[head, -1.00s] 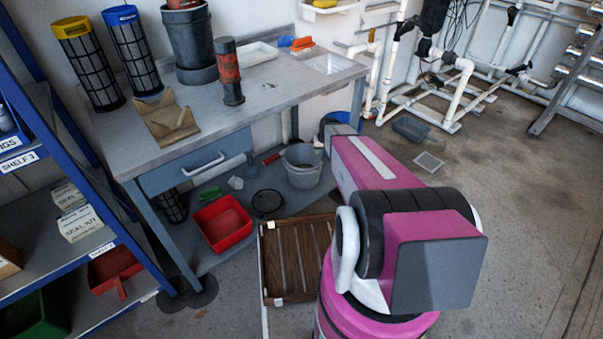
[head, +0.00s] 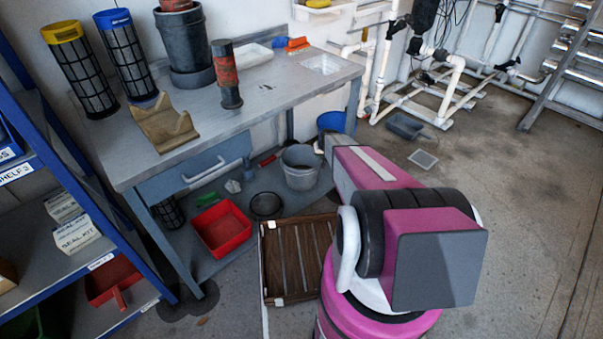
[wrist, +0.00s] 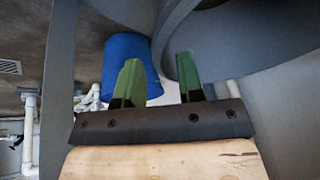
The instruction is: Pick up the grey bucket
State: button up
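The grey bucket (head: 300,172) stands upright on the low shelf under the workbench, near its right end. My arm reaches toward it from the right, and its end hides the far side of the bucket area. My gripper (wrist: 158,82) shows in the wrist view with two green fingers spread apart. A large curved grey surface (wrist: 245,45), apparently the grey bucket, fills the upper right there, close to the right finger. I cannot tell whether they touch. A blue bucket (wrist: 128,60) lies beyond the fingers; it also shows in the head view (head: 331,122).
A red tray (head: 222,229), a round black pan (head: 266,205) and a slatted brown crate (head: 290,280) are left of and below the bucket. The workbench top (head: 270,95) overhangs it. A blue shelf rack (head: 130,262) stands at left. Floor at right is mostly clear.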

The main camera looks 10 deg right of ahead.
jog(key=x, duration=0.4)
jog(key=shift+w+a+f, duration=0.15)
jog(key=shift+a, duration=0.1)
grip_shut()
dwell(1.1)
